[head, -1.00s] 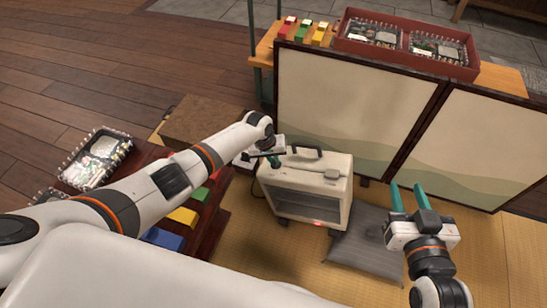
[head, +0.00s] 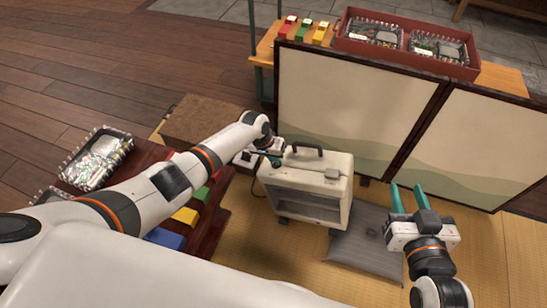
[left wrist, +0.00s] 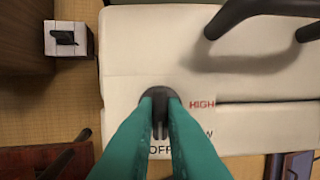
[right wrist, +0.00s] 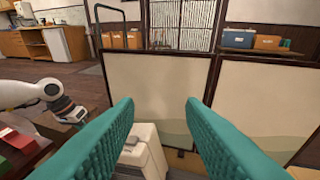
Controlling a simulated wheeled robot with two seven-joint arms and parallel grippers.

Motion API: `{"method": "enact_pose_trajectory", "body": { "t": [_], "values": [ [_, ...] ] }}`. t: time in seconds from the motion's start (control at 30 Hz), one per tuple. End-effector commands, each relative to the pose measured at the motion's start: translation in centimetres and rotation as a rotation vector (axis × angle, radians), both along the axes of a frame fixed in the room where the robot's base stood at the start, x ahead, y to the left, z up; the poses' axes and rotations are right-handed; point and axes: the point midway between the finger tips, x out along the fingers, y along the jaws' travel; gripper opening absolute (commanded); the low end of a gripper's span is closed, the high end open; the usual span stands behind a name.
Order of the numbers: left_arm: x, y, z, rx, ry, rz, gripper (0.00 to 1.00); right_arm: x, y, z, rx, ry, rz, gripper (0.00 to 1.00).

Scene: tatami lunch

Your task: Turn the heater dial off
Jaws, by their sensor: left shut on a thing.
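The cream heater (head: 300,184) with a dark carry handle (head: 305,151) stands on the tatami in front of a folding screen. In the left wrist view, its dark dial (left wrist: 160,104) sits on the cream top (left wrist: 150,50), beside red HIGH lettering. OFF lettering and part of another word show below the dial, partly covered by the fingers. My left gripper (head: 274,160) is shut on the dial, whose narrow end appears to point toward OFF. The heater's front shows no red glow. My right gripper (head: 408,187) is open and empty, to the right of the heater.
A folding screen (head: 350,105) stands close behind the heater. A grey cushion (head: 362,250) lies at its front right. A dark red table with coloured blocks (head: 185,215) and a tray (head: 97,157) is at left. A small white box (left wrist: 68,38) is beside the heater.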

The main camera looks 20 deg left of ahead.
Motion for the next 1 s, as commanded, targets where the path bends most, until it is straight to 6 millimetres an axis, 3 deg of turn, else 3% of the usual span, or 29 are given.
{"method": "enact_pose_trajectory", "body": {
  "t": [0.17,0.2,0.33,0.7,1.0],
  "values": [
    [-0.1,0.0,-0.1,0.002,0.001,-0.003,0.0,0.0,0.0,0.0,0.0,0.0,0.001,0.36],
    [-0.1,0.0,-0.1,0.002,0.001,-0.003,0.11,0.0,0.0,0.0,0.0,0.0,0.001,0.36],
    [-0.1,0.0,-0.1,0.001,0.001,-0.002,0.32,0.0,0.0,0.0,0.0,0.0,0.001,0.36],
    [0.0,0.0,0.2,0.001,0.0,-0.001,0.32,0.0,0.0,0.0,-0.002,0.009,0.001,0.36],
    [-0.4,0.5,2.3,0.0,0.0,0.0,0.32,-2.4,-1.2,-3.7,-0.067,0.278,-0.017,0.36]
  ]
}}
